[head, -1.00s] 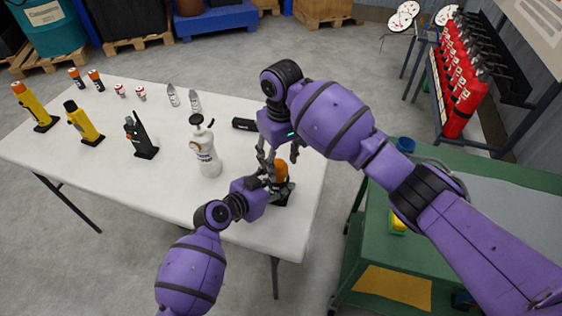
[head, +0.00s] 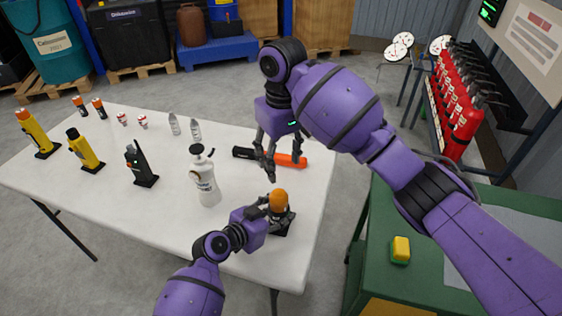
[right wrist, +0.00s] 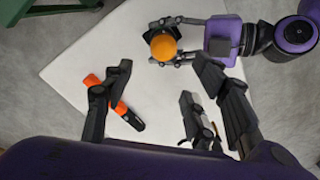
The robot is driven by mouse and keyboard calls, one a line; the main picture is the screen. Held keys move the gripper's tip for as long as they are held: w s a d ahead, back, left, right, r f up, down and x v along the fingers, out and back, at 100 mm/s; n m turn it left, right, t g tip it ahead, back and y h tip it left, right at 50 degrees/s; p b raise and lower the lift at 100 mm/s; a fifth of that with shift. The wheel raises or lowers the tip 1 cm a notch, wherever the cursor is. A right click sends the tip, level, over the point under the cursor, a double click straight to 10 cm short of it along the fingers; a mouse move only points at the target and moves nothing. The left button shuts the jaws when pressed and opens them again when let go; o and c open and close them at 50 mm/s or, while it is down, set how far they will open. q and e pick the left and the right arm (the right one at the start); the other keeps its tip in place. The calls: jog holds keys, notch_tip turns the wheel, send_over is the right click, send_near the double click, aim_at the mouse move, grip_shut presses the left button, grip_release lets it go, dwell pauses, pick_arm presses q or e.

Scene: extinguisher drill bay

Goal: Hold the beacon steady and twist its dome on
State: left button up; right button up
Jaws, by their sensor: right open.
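The beacon (head: 284,226) stands near the front right corner of the white table, on a dark square base. Its orange dome (head: 278,200) sits on top; whether it is fully screwed down cannot be told. My left gripper (head: 272,212) is closed around the beacon below the dome. In the right wrist view its fingers lie on either side of the dome (right wrist: 163,46). My right gripper (head: 266,173) is open and empty, above and behind the dome, apart from it. Its spread fingers also show in the right wrist view (right wrist: 150,98).
A black and orange flashlight (head: 290,160) lies behind the beacon, beneath my right gripper. A white bottle (head: 205,180) stands to the left, with a radio (head: 140,165) and several small items beyond. A green cart (head: 385,215) with a yellow block (head: 401,248) is at right.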

aim_at(280, 191)
pick_arm(q)
jog(key=shift+s+f, duration=0.1)
pick_arm(e)
jog(key=n, duration=0.2)
jog(key=f+n, duration=0.1)
jog(key=n, duration=0.2)
jog(key=f+n, duration=0.1)
jog(key=n, duration=0.1)
jog(key=shift+s+a+n, duration=0.2)
jog(key=shift+n, duration=0.1)
notch_tip(280, 191, down, 12)
jog(key=shift+w+r, duration=0.1)
jog(key=shift+r, duration=0.05)
